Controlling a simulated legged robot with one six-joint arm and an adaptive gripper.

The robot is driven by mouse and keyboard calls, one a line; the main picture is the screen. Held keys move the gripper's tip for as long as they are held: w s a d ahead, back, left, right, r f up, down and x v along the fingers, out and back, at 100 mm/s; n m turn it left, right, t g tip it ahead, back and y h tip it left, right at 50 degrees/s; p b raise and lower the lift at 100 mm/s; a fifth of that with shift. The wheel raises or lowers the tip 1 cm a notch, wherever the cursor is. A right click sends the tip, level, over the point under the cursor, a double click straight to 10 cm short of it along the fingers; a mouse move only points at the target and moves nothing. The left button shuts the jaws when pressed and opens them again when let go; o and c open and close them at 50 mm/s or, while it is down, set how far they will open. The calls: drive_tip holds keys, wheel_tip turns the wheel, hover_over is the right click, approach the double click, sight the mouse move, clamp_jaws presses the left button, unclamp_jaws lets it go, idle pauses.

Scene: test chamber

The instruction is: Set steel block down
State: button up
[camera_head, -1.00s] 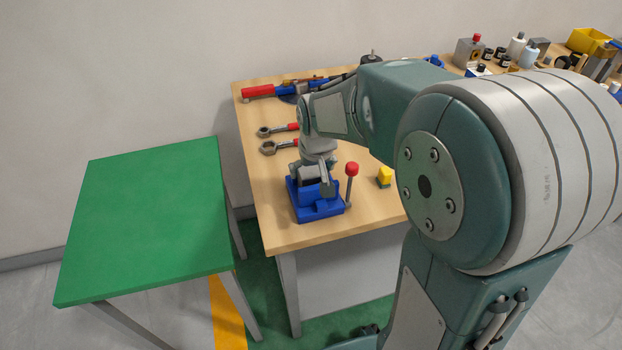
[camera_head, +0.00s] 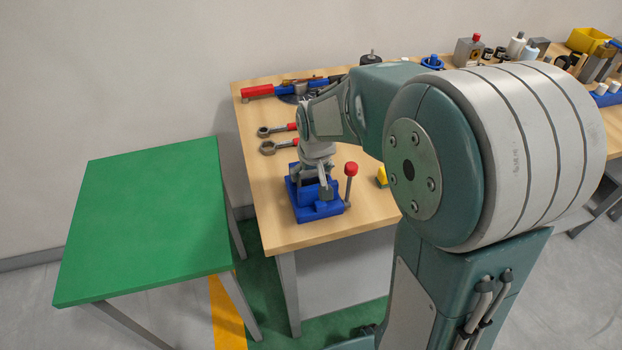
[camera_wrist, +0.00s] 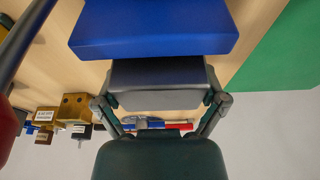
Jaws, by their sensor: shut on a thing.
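The steel block (camera_wrist: 158,84) is a grey block held between the two fingers of my gripper (camera_wrist: 160,98) in the wrist view. My gripper (camera_head: 317,184) is shut on it and points down over the blue vise (camera_head: 320,211) near the front of the wooden bench. In the wrist view the blue vise part (camera_wrist: 150,30) is right beside the block; I cannot tell whether they touch. In the head view the block is mostly hidden by my gripper and the vise.
A red-knobbed lever (camera_head: 350,180) stands close to the right of the vise. A yellow piece (camera_head: 381,176) lies further right, partly behind my arm. Ring-ended tools (camera_head: 272,147) lie behind. The green table (camera_head: 150,220) at left is bare.

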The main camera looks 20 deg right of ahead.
drive_tip(key=shift+r, duration=3.55)
